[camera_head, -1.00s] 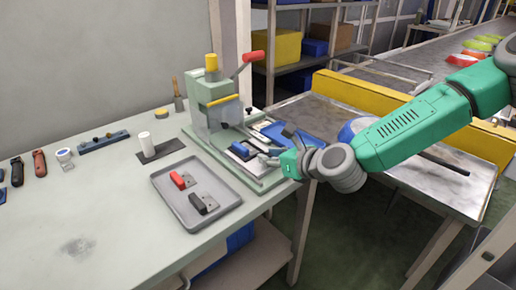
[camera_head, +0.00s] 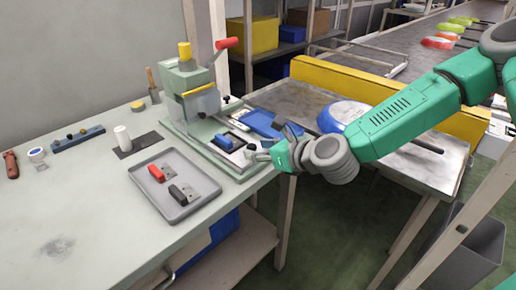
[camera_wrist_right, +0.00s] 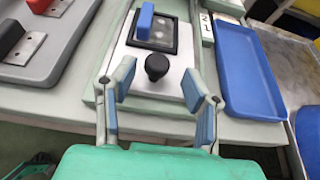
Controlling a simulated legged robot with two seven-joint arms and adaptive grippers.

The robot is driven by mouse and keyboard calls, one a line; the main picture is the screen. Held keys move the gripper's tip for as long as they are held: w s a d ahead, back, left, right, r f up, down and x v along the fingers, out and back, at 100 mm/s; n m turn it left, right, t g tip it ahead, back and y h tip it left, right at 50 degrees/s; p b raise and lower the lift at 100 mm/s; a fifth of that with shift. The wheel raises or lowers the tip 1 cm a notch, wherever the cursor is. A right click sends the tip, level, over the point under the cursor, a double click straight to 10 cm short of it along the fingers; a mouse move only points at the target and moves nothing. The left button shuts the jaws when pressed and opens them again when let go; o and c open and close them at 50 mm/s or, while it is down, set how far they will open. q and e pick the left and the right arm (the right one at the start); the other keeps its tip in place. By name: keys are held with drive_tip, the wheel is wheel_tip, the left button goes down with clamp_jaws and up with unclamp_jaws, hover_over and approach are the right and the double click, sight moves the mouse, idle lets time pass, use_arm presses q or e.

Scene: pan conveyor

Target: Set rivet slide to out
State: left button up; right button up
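The rivet slide is a pale plate with a black knob (camera_wrist_right: 156,66), on the base of the green press (camera_head: 190,95). A blue-handled piece (camera_wrist_right: 145,22) sits in a dark-framed recess beyond the knob; it also shows in the head view (camera_head: 223,142). My right gripper (camera_wrist_right: 158,86) is open, its blue-padded fingers spread to either side of the near end of the slide. The knob stands between and slightly beyond the fingertips, and I see no contact. In the head view my right gripper (camera_head: 262,152) is at the press's front right edge. My left gripper is out of view.
A blue tray (camera_wrist_right: 243,65) lies right of the slide. A grey tray (camera_head: 178,208) with red-handled and black-handled pieces lies left of it. A yellow barrier (camera_head: 350,85) and the conveyor (camera_head: 400,62) are behind my right arm. The front of the table is clear.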

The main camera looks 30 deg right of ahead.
drive_tip(key=shift+s+d+r, duration=0.1)
drive_tip(key=shift+s+r, duration=0.35)
drive_tip(key=shift+s, duration=0.4)
drive_tip(key=shift+s+r, duration=0.45)
drive_tip(key=shift+s, duration=0.35)
drive_tip(key=shift+s+a+r, duration=0.15)
drive_tip(key=shift+a+r, duration=0.05)
drive_tip(key=shift+r, duration=0.1)
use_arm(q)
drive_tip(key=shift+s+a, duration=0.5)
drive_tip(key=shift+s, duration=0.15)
use_arm(e)
drive_tip(key=v, duration=0.5)
drive_tip(key=shift+s+d+f, duration=0.15)
drive_tip(key=shift+s+d, duration=0.2)
drive_tip(key=shift+d, duration=0.1)
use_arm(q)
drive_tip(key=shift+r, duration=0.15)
